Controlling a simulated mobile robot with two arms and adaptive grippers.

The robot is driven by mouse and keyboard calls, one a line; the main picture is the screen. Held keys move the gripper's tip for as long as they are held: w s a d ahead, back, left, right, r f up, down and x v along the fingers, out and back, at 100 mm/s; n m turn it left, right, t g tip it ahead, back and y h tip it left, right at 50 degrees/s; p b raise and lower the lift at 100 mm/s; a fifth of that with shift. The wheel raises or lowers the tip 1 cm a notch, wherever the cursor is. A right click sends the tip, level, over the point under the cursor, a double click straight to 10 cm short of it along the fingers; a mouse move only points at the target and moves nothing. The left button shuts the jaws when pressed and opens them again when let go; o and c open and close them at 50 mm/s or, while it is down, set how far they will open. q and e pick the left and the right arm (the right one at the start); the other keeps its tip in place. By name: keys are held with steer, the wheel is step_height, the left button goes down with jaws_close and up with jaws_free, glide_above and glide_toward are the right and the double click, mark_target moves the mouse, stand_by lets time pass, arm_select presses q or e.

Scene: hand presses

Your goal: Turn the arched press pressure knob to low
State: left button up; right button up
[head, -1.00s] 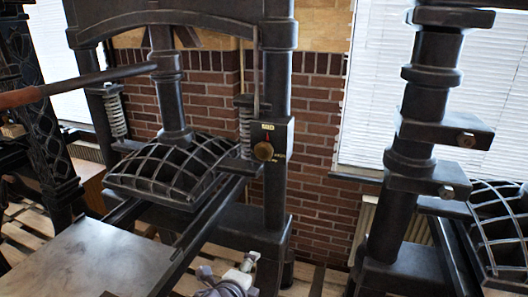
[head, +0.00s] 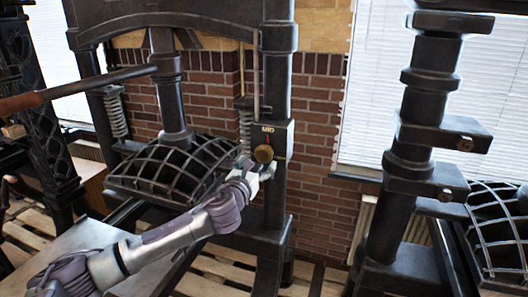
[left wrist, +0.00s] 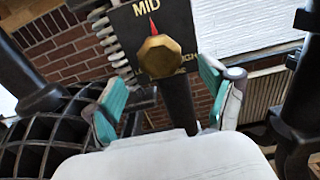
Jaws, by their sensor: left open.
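The arched press (head: 276,95) stands at the centre of the head view, with a dark control plate on its right column. The brass pressure knob (head: 263,153) sits on that plate, its red pointer aimed up at the word MID. In the left wrist view the faceted knob (left wrist: 160,56) shows close up, with MID above it and other lettering at its right partly hidden. My left gripper (head: 257,172) is just below the knob. Its teal-padded fingers (left wrist: 155,100) are open, one on each side below the knob, apparently not touching it. My right gripper is not in view.
The press's curved grid platen (head: 175,170) is left of the knob, and its long lever (head: 100,77) reaches in from the left. A flat metal bed (head: 75,235) lies below my left arm. Another dark press (head: 410,130) stands at the right.

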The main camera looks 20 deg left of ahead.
mark_target(262, 157)
arm_select(q)
steer(key=w, duration=0.6)
steer(key=shift+w+d+p, duration=0.15)
steer(key=shift+p, duration=0.25)
steer(key=c, duration=1.2)
